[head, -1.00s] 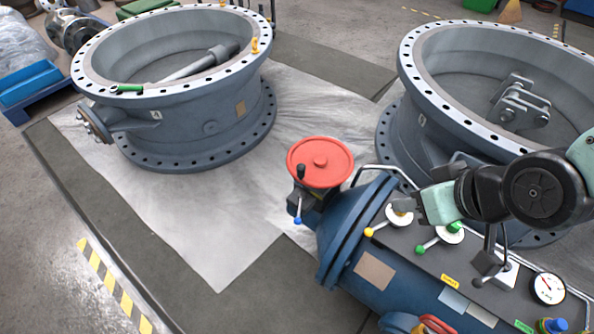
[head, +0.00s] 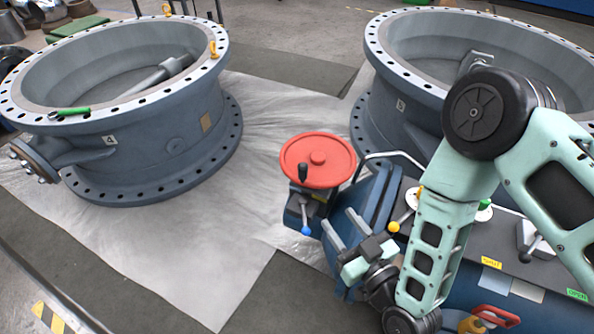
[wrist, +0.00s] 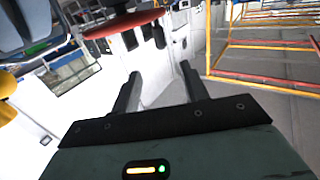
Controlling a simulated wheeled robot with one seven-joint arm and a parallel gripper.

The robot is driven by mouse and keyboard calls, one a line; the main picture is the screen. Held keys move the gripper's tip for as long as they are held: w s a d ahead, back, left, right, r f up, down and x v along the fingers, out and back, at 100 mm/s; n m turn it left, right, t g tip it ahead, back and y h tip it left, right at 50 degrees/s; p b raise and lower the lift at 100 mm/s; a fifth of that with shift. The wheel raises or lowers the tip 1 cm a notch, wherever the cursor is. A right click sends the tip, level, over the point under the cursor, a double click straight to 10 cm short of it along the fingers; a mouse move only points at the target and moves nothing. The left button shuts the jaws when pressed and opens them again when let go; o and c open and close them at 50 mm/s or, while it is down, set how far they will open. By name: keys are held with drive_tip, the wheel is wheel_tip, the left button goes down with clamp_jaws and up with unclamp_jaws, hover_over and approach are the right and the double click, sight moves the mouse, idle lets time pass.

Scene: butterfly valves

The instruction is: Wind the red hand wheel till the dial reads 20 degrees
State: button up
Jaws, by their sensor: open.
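The red hand wheel (head: 330,165) lies nearly flat at the left end of the blue actuator (head: 374,190), with a black crank knob (head: 303,173) standing on its rim. In the wrist view the red wheel (wrist: 124,22) shows edge-on at the top, beyond the fingers. My gripper (head: 374,245) is below and right of the wheel in the head view, apart from it. In the wrist view my gripper (wrist: 158,73) has its two fingers spread with nothing between them. No dial can be made out in either current view; my arm covers part of the actuator.
A blue-tipped lever (head: 306,229) sits just below the wheel. A yellow-tipped lever (head: 394,226) and a bent metal pipe (head: 392,155) are close to my arm. Large flanged valve bodies stand at left (head: 150,150) and behind right (head: 378,105). Pale sheeting (head: 225,240) at left is clear.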

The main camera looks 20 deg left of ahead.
sight(306, 174)
drive_tip(key=x, duration=1.7)
drive_tip(key=shift+w+a+r, duration=0.1)
drive_tip(key=shift+w, duration=0.05)
clamp_jaws()
